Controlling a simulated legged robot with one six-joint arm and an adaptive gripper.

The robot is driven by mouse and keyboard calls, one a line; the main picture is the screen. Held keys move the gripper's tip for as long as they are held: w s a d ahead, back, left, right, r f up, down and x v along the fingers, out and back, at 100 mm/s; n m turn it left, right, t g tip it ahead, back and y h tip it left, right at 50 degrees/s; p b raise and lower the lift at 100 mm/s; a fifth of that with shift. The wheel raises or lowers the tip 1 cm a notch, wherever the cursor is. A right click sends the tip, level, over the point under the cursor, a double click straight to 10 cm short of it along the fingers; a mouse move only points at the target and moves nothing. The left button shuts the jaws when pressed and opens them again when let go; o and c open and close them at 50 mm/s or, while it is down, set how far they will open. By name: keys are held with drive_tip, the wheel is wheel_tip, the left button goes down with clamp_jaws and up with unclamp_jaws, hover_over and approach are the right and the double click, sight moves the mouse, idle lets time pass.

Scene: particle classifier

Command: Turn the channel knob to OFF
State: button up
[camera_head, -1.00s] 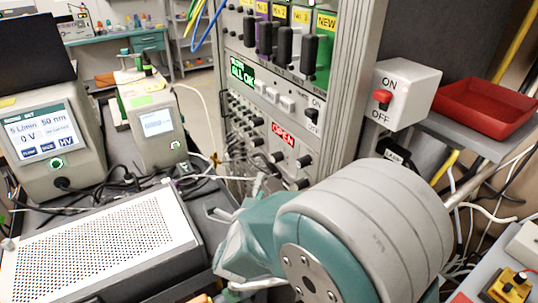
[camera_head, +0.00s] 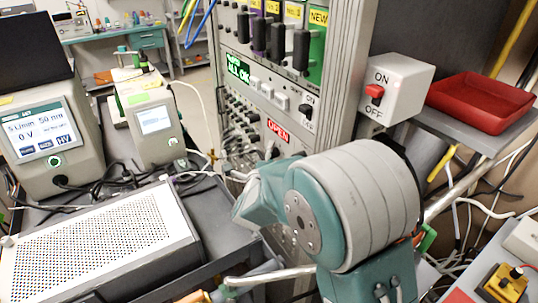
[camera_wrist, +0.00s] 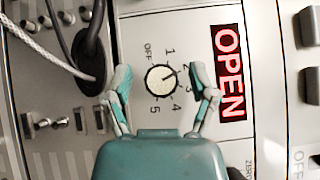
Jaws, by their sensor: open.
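The channel knob (camera_wrist: 160,80) is a small round cream dial on a white panel in the wrist view. Around it are printed OFF and the numbers 1 to 5. Its dark pointer mark leans up and right, seemingly toward 2. My gripper (camera_wrist: 160,86) is open, with one finger on the left and one on the right of the knob. Both fingertips appear apart from the knob's rim. How far they are from the panel in depth I cannot tell. In the head view, my arm hides the knob.
A red OPEN sign (camera_wrist: 230,73) is right of the knob. A dark cable plug (camera_wrist: 90,60) stands close to the left finger. In the head view, an ON/OFF switch box (camera_head: 396,87), a red tray (camera_head: 481,101) and a perforated white box (camera_head: 100,243) surround the arm.

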drive_tip(key=c, duration=0.6)
drive_tip(key=shift+a, duration=0.1)
clamp_jaws()
drive_tip(key=n+g, duration=0.5)
drive_tip(key=g, duration=0.1)
drive_tip(key=shift+a+f, duration=0.1)
drive_tip(key=n+g+h, duration=0.1)
drive_tip(key=n+g, duration=0.1)
drive_tip(key=g, duration=0.1)
drive_tip(key=shift+h, duration=0.3)
drive_tip(key=shift+s+f+n+g+h, duration=0.15)
drive_tip(key=shift+n+g+h, duration=0.9)
drive_tip(key=shift+g, duration=0.75)
